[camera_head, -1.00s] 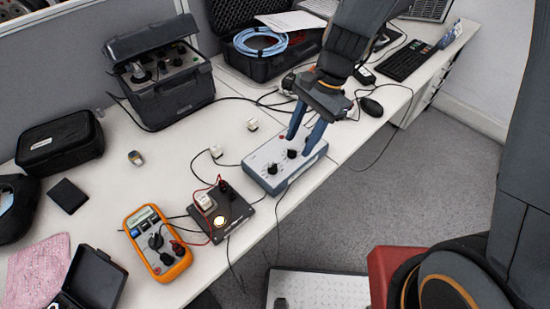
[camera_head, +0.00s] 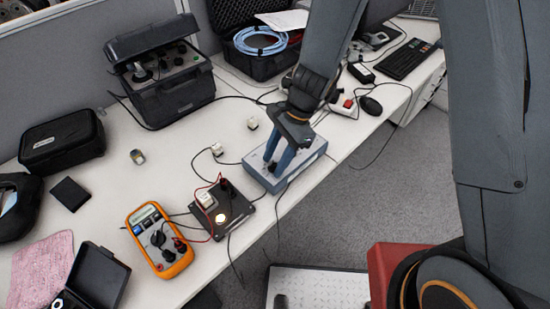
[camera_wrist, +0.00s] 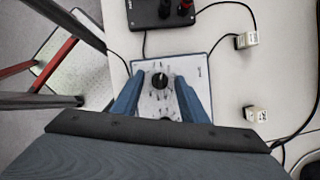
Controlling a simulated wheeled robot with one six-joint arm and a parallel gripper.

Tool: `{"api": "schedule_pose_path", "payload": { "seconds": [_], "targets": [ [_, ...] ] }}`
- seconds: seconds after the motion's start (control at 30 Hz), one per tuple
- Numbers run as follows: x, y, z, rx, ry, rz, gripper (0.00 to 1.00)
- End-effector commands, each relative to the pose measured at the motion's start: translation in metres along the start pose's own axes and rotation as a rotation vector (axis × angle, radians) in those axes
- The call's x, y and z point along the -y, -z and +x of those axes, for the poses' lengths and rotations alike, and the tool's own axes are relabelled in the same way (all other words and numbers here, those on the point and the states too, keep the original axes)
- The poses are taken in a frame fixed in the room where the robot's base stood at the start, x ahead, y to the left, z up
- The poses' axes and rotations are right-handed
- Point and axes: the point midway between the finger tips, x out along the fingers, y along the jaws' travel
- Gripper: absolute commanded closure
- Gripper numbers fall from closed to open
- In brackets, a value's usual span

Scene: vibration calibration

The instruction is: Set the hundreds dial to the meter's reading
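The grey-blue dial box (camera_head: 308,158) lies on the table, mostly covered by my gripper in the head view. In the wrist view the box (camera_wrist: 197,72) shows a black knob (camera_wrist: 160,80) between and just ahead of my fingers. Part of another dial shows nearer the palm, largely hidden. Dial labels are too small to read. My gripper (camera_head: 274,165) is open, its blue fingers pointing down at the box's left end. Whether the fingers touch the knob is unclear. The orange meter (camera_head: 157,262) lies to the left; its display (camera_head: 144,214) is unreadable.
A black board (camera_head: 233,216) with a lit round part and wires sits between meter and box. Small white cubes (camera_head: 217,149) (camera_head: 252,123) with cables lie behind. A black cased instrument (camera_head: 170,95) stands at the back. Cables cross the table; its front edge is close to the box.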

Motion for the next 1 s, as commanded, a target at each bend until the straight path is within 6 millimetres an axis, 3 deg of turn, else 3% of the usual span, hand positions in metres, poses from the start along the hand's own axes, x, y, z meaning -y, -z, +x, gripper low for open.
{"api": "schedule_pose_path", "payload": {
  "seconds": [0.13, 0.4, 0.67, 1.0],
  "targets": [
    [0.0001, 0.0, -0.0002, 0.0, 0.0, 0.0, 0.6],
    [0.0, -0.0001, -0.0004, 0.0, 0.0, 0.0, 1.0],
    [-0.0001, -0.0005, -0.0006, 0.001, -0.014, -0.032, 1.0],
    [0.0023, -0.0009, -0.0012, 0.001, -0.091, -0.22, 1.0]
  ]
}}
